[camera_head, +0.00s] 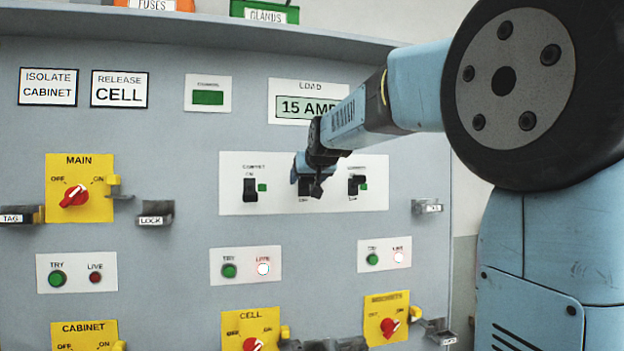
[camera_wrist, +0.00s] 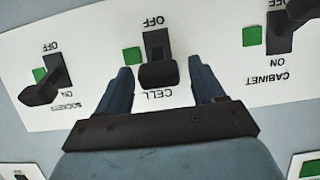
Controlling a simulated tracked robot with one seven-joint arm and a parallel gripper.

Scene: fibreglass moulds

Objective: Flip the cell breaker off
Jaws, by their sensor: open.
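The cell breaker (camera_wrist: 158,74) is a black toggle on a white plate, in the middle of the wrist view, which is upside down. Its lever end lies at the CELL label side, away from the OFF label (camera_wrist: 153,21); its ON label is not visible. A green square is beside it. My gripper (camera_wrist: 163,82) is open, with one dark blue finger on each side of the lever; I cannot tell whether either touches it. In the head view my gripper (camera_head: 312,180) is at the middle breaker and mostly hides it.
The cabinet breaker (camera_head: 250,190) and sockets breaker (camera_head: 356,184) flank it closely on the same plate. Below are try buttons and two lit live lamps (camera_head: 263,269). A yellow cell isolator (camera_head: 251,328) with a red knob is lower. A shelf (camera_head: 200,24) juts out above.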

